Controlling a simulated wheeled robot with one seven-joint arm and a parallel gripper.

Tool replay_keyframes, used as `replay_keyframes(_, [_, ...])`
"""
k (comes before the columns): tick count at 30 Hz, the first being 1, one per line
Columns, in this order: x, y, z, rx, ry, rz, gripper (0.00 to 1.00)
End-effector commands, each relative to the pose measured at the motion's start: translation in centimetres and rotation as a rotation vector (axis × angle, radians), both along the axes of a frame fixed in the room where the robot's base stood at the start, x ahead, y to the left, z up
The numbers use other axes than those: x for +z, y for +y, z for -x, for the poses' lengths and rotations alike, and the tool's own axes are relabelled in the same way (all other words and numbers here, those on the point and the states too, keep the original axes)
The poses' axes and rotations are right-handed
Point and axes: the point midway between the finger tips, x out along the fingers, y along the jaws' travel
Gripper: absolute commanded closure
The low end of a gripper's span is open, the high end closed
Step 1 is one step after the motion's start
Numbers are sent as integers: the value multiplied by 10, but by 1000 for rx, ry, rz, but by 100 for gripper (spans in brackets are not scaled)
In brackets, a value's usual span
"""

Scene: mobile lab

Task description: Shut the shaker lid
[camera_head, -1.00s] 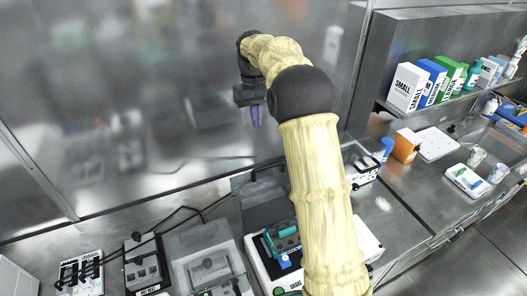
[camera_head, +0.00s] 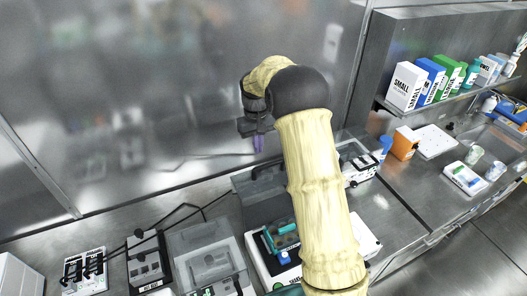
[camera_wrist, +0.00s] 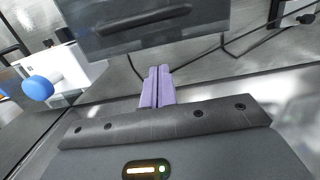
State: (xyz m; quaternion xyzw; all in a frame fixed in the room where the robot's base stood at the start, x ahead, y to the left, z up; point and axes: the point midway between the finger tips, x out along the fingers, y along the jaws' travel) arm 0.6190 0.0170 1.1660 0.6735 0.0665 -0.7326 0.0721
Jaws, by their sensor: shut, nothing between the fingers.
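The shaker (camera_head: 256,262) is a white machine at the bottom middle of the head view, with a teal rack (camera_head: 281,232) inside it. Its dark grey lid (camera_head: 243,184) stands raised at the back, with a handle near its top edge; my arm hides part of lid and shaker. My gripper (camera_head: 258,143) has purple fingers, shut and empty, close above the lid's top edge in the head view. In the wrist view the fingers (camera_wrist: 157,88) point toward a dark panel with a bar handle, apparently the lid (camera_wrist: 205,18). I cannot tell whether they touch it.
A grey lidded device (camera_head: 207,262) and a black-and-white device (camera_head: 147,262) stand left of the shaker. A white device (camera_head: 357,168) is to its right, near an orange box (camera_head: 404,143). A metal wall rises behind; cables lie behind the devices.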

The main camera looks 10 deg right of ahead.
Motion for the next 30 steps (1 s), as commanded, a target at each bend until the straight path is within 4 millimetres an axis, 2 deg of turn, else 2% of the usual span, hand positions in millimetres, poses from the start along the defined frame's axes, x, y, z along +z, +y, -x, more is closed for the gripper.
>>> replay_keyframes(12, [-6, -8, 36, -1, 1, 1, 100])
replay_keyframes(30, [-7, -9, 40, -2, -10, -1, 100])
